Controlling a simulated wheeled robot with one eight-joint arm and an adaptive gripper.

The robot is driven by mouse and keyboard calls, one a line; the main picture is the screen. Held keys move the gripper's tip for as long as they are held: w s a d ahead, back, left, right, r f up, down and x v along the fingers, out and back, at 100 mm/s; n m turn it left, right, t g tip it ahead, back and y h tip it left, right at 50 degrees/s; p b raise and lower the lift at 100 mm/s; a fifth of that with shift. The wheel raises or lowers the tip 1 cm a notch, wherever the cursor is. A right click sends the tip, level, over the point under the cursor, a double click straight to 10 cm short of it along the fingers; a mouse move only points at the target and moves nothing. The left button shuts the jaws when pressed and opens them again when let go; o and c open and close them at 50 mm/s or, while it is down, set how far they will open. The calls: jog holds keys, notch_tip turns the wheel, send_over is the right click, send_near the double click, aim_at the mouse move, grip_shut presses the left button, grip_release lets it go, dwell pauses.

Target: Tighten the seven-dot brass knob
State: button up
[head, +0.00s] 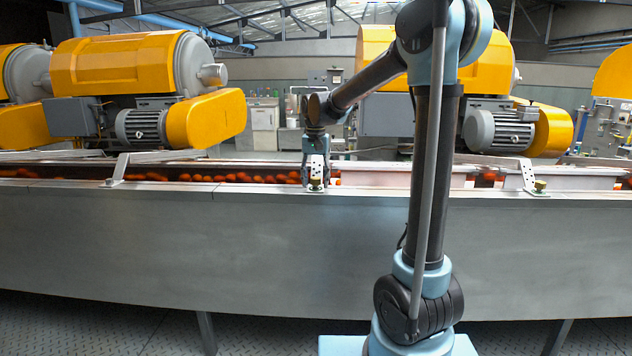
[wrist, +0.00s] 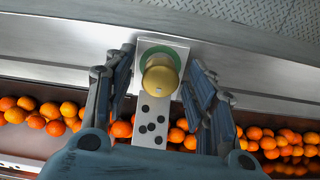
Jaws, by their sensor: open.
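A round brass knob (wrist: 160,78) sits on a green ring on a pale bracket plate (wrist: 150,130) in the wrist view. Several black dots show on the plate below the knob; I cannot tell whether the knob hides any more. My gripper (wrist: 161,72) is open, with one finger on each side of the knob and a visible gap to it on both sides. In the head view my gripper (head: 315,168) is over the conveyor's front edge at this bracket, and the brass knob (head: 316,184) shows small below it.
Oranges (wrist: 270,145) fill the channel behind the steel front rail (head: 250,189). Another bracket with a brass knob (head: 540,186) stands at the right, and a further bracket (head: 120,167) at the left. Yellow extractor machines (head: 120,65) stand behind the conveyor.

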jog(key=shift+f, duration=0.15)
jog(key=c, duration=1.1)
jog(key=shift+n, duration=0.4)
jog(key=o, duration=1.1)
